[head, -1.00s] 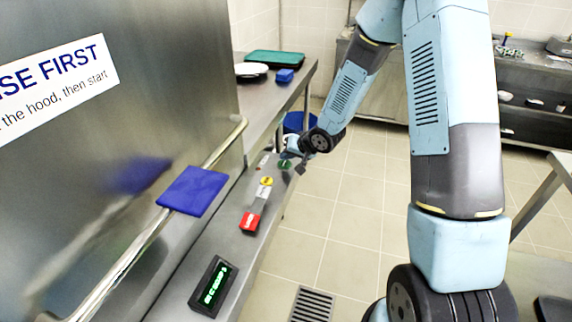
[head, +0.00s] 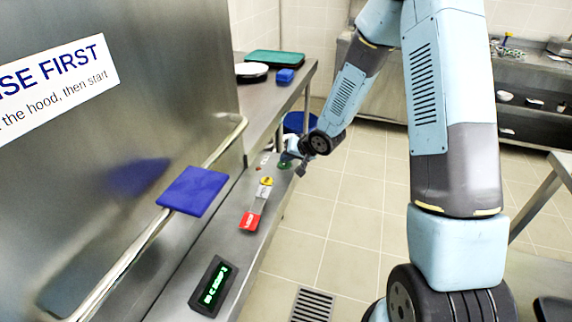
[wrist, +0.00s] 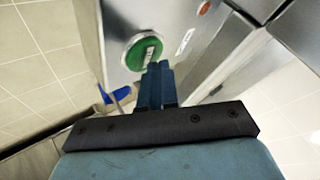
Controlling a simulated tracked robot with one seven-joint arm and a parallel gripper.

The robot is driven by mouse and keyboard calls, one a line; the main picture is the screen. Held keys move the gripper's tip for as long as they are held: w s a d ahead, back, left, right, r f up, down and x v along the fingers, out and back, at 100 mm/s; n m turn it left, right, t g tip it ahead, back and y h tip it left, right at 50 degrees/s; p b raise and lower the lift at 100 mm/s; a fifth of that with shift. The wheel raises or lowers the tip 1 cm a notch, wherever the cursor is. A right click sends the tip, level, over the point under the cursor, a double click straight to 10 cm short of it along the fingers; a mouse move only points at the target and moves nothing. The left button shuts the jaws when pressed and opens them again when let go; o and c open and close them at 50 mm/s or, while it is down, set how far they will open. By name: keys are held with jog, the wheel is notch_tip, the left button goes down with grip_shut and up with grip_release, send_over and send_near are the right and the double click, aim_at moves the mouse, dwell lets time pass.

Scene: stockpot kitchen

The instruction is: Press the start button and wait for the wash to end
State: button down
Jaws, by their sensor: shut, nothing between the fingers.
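The round green button (wrist: 136,54) with a small white label is on a steel panel at the upper middle of the wrist view. It also shows in the head view (head: 284,165), partly hidden by my gripper. My gripper (wrist: 155,70) is shut and empty. In the wrist view its fingertips overlap the lower right edge of the green button; I cannot tell whether they touch it. In the head view my gripper (head: 298,166) is right at the panel's far end. A display (head: 212,286) with green characters, too small to read, is at the near end. The steel hood (head: 130,110) stands at left.
A blue cloth (head: 193,191) hangs over the hood's bar handle (head: 228,141). A side counter (head: 262,98) holds plates and a blue sponge.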

aim_at(287, 164)
jog(key=shift+f, duration=0.4)
dwell(0.4)
jog(key=shift+r, duration=0.9)
jog(key=shift+r, duration=2.5)
